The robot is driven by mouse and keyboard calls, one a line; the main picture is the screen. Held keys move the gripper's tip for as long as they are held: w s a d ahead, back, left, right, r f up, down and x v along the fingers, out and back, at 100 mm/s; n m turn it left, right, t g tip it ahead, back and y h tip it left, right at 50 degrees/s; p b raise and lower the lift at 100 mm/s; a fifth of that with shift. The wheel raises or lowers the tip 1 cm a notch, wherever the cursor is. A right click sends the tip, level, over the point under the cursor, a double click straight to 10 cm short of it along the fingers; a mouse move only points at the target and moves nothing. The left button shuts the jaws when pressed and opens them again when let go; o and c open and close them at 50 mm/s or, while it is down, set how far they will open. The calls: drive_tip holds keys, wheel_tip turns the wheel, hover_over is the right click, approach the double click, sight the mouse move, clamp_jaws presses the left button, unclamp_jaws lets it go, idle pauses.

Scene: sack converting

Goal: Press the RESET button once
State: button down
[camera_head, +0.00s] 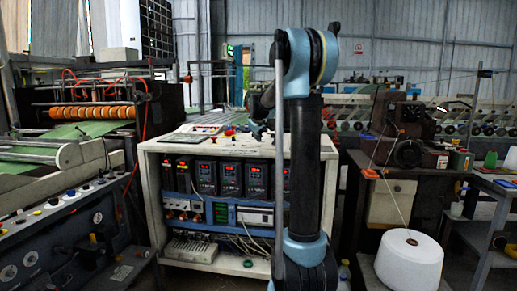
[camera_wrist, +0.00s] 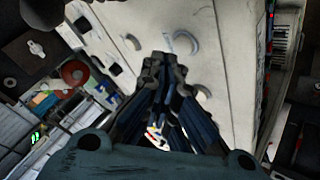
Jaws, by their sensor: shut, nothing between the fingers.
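My gripper (camera_wrist: 164,62) is shut and empty in the wrist view, its fingertips in front of a pale panel (camera_wrist: 218,60). The panel carries several pale rounded parts, one just right of the fingertips (camera_wrist: 185,42). I cannot tell whether the tips touch the panel. In the head view a white cabinet (camera_head: 150,195) has a pale top with small controls, including a red one (camera_head: 229,132). No RESET label is readable in either view, so I cannot tell which control is the RESET button. In the head view my arm hides part of the cabinet top and most of my gripper.
The cabinet front holds several drives with red displays (camera_head: 206,177). A dark console (camera_head: 60,225) with knobs and gauges stands at left. A machine with orange rollers (camera_head: 92,112) is behind it. A white thread cone (camera_head: 408,262) stands at lower right.

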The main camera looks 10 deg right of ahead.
drive_tip(key=shift+r, duration=2.5)
drive_tip(key=s+f+m+g, duration=0.2)
drive_tip(key=s+f, duration=0.7)
drive_tip(key=s, duration=0.9)
drive_tip(key=s+f+m+g, duration=0.2)
drive_tip(key=s+f, duration=0.8)
drive_tip(key=s, duration=0.9)
drive_tip(key=s+f+m+g+y, duration=0.1)
drive_tip(key=s+f+m+g, duration=0.2)
drive_tip(key=s+f, duration=0.7)
drive_tip(key=s+d, duration=0.1)
drive_tip(key=s, duration=0.8)
drive_tip(key=shift+s+f+m, duration=0.2)
drive_tip(key=shift+f+m, duration=0.05)
drive_tip(key=shift+m, duration=0.05)
